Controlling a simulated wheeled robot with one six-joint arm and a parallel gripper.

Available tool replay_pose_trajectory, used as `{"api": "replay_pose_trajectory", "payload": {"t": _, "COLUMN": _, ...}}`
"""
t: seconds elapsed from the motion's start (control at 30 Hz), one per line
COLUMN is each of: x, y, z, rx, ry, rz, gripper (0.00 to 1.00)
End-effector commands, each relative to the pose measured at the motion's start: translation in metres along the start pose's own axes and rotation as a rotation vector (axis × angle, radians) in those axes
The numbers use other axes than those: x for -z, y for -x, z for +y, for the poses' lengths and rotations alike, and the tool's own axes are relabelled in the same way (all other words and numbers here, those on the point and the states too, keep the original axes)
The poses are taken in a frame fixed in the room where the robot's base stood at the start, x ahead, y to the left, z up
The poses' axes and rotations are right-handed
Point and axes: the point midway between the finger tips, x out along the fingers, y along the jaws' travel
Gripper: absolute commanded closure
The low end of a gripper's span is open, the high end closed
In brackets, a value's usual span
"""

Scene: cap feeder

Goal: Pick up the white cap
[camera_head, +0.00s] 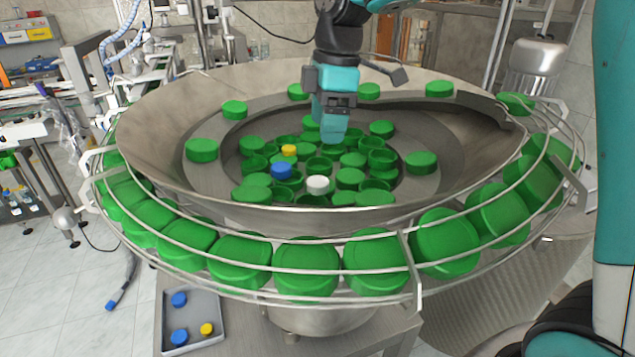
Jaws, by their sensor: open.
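The white cap (317,184) lies in the middle of the metal feeder bowl (150,130), among many larger green caps (350,178). It is small and appears to rest on top of the green caps. My gripper (334,130) hangs above and beyond the white cap, over the bowl's middle. It points down and is open, with nothing seen between the fingers. The gap between the fingers is hard to see from this angle. The white cap is not hidden.
A blue cap (281,170) and a yellow cap (289,150) lie left of the white cap. Green caps line the wire-railed outer track (415,270). A grey tray (212,344) at the bottom left holds blue and yellow caps. The bowl's sloped wall surrounds the pile.

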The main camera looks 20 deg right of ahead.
Motion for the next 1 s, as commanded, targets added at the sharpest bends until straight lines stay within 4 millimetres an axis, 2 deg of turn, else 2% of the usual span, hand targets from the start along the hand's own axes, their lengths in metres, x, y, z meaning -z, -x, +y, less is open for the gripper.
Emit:
{"api": "replay_pose_trajectory", "payload": {"t": 0.2, "x": -0.001, "y": -0.041, "z": -0.001, "rx": 0.004, "ry": -0.002, "rz": -0.002, "gripper": 0.26}}
{"api": "replay_pose_trajectory", "payload": {"t": 0.47, "x": -0.001, "y": -0.061, "z": -0.001, "rx": 0.002, "ry": -0.004, "rz": -0.001, "gripper": 0.26}}
{"api": "replay_pose_trajectory", "payload": {"t": 0.7, "x": 0.000, "y": -0.096, "z": -0.004, "rx": 0.002, "ry": -0.006, "rz": -0.001, "gripper": 0.26}}
{"api": "replay_pose_trajectory", "payload": {"t": 0.83, "x": 0.000, "y": -0.106, "z": -0.004, "rx": 0.000, "ry": -0.006, "rz": -0.001, "gripper": 0.26}}
{"api": "replay_pose_trajectory", "payload": {"t": 1.0, "x": 0.000, "y": -0.108, "z": -0.003, "rx": -0.001, "ry": -0.005, "rz": 0.000, "gripper": 0.26}}
